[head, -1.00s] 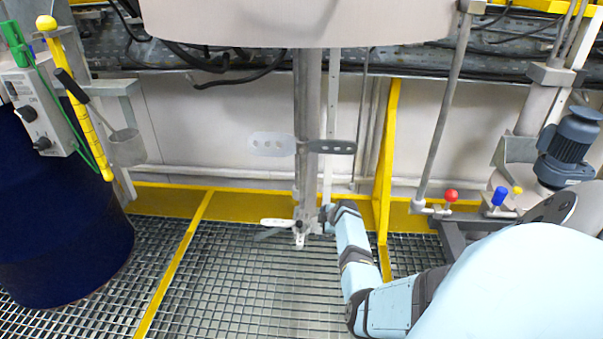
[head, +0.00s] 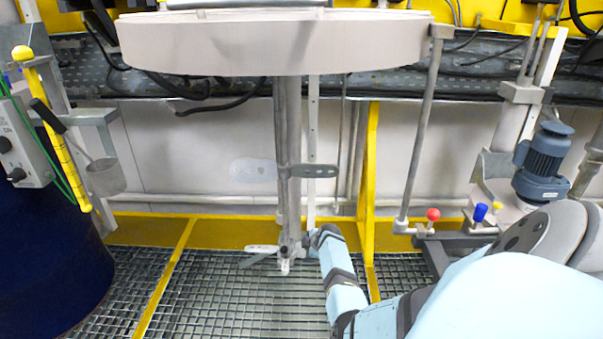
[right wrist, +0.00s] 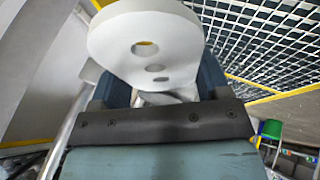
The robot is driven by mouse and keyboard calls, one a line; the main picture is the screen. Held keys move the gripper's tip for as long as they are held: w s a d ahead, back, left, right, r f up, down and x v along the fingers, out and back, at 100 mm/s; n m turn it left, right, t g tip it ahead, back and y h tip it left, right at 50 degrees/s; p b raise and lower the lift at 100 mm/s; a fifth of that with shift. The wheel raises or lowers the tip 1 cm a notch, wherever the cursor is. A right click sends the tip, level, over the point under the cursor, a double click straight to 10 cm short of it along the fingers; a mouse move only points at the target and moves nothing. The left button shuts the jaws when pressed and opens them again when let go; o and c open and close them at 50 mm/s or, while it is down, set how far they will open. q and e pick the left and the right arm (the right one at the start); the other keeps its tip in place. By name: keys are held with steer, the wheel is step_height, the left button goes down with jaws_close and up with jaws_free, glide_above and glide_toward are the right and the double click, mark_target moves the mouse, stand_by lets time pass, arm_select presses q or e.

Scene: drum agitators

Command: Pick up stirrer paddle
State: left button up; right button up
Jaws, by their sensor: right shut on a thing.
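A grey vertical shaft (head: 288,130) hangs below a large round pale lid (head: 280,48) in the head view. Midway down it are a pale paddle (head: 253,170) on the left and a darker paddle with holes (head: 318,170) on the right. More small paddles (head: 262,249) sit at its lower end. My right gripper (head: 309,240) is at the shaft's lower end, mostly hidden by its own arm. In the right wrist view, a pale round-ended paddle with holes (right wrist: 140,28) lies at my right gripper (right wrist: 165,90), shut on it. My left gripper is not in view.
A dark blue drum (head: 50,250) stands at left under a control box (head: 22,135) and a ladle (head: 105,177). A yellow post (head: 366,180) rises right of the shaft. A motor (head: 543,165) and coloured knobs (head: 433,214) are at right. The grating floor (head: 235,300) is clear.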

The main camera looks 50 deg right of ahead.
steer(key=shift+r, duration=0.1)
steer(key=shift+s+a+r+p, duration=0.1)
steer(key=shift+p, duration=0.25)
arm_select(q)
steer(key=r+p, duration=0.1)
steer(key=p, duration=0.2)
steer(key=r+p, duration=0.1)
steer(key=p, duration=0.3)
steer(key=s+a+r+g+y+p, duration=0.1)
steer(key=p, duration=0.3)
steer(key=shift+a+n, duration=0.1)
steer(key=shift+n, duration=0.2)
arm_select(e)
steer(key=s+a, duration=1.1)
steer(key=a, duration=0.2)
steer(key=shift+a, duration=0.4)
arm_select(q)
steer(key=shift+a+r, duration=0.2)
steer(key=shift+p, duration=0.3)
arm_select(e)
steer(key=shift+a, duration=0.15)
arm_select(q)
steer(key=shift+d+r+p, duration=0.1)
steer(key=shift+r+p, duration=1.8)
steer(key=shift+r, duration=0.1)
arm_select(e)
steer(key=s+a, duration=0.5)
steer(key=a, duration=0.1)
steer(key=shift+s+a, duration=0.3)
steer(key=shift+a, duration=0.05)
